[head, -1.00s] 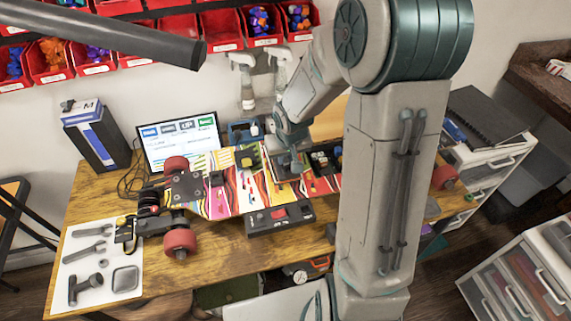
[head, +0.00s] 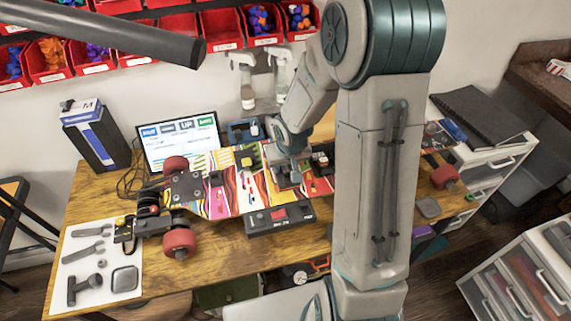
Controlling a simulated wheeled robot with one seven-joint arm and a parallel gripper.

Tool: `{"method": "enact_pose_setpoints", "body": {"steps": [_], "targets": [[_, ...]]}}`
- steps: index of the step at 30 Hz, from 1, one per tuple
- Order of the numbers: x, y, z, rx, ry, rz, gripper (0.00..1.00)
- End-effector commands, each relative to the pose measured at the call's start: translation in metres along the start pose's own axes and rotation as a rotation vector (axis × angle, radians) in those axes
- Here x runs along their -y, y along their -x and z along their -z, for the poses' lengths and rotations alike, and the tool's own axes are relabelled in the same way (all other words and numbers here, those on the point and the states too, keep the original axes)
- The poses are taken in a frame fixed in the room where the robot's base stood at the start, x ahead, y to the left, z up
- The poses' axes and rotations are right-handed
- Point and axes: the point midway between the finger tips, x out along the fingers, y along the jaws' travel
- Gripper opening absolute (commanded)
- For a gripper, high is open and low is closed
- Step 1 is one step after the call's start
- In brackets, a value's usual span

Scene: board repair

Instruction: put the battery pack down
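The electric skateboard (head: 225,205) lies wheels up across the table, its bright striped deck carrying several small electronic parts. My gripper (head: 286,178) points down over the middle of the deck. Its fingers are small and partly hidden by my wrist, so I cannot see whether they are open or closed. A dark, greyish shape is at the fingertips, over an opening in the deck. I cannot tell if it is the battery pack or part of my gripper. A black box with a red display (head: 280,218) sits at the deck's near edge.
A white tool mat (head: 70,270) lies at the table's left end. A laptop-like screen (head: 180,140) and a blue-black box (head: 97,135) stand behind the board. Red bins (head: 222,30) and spray bottles (head: 247,85) hang above.

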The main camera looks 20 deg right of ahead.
Motion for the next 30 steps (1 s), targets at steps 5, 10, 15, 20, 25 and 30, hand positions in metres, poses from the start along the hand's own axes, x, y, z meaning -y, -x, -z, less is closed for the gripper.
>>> {"method": "enact_pose_setpoints", "body": {"steps": [5,10,15,20,25,30], "targets": [[-0.001,0.01,0.002,-0.003,-0.003,-0.001,0.36],[-0.001,0.038,0.002,-0.005,-0.003,-0.002,0.36],[-0.001,0.072,0.002,-0.004,-0.003,-0.002,0.36],[-0.001,0.099,0.002,-0.003,-0.002,-0.002,0.36],[0.0,0.116,0.001,-0.002,-0.001,-0.001,0.36],[0.0,0.127,-0.001,-0.002,0.003,-0.006,0.36]]}}
